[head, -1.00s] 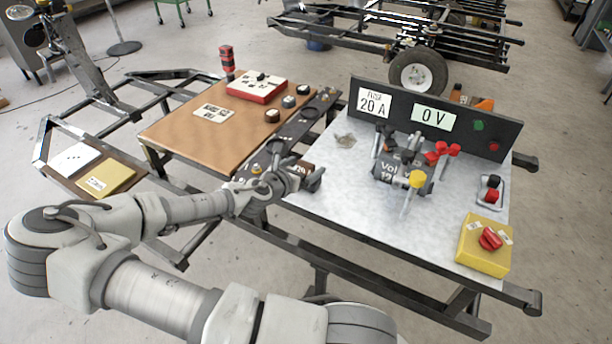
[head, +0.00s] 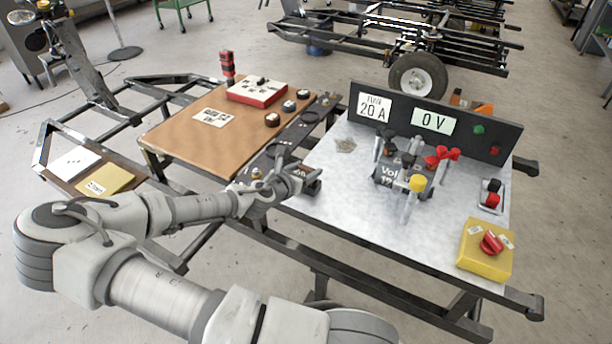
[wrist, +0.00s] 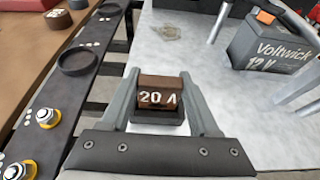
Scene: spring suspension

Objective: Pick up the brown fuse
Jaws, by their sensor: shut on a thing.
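The brown fuse (wrist: 160,93), marked "20 A", is between the two fingers of my gripper (wrist: 160,85) in the wrist view. The fingers press on its left and right sides, and a dark block shows just below it. The fuse is mostly hidden by the gripper there.
A Voltwick 12 V battery (head: 402,175) with clamps stands on the metal table (head: 340,205). A black panel reads 20 A and 0 V (head: 433,121). A dark strip with round rings (wrist: 80,58) runs left of the gripper. A yellow switch box (head: 485,252) sits at the right.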

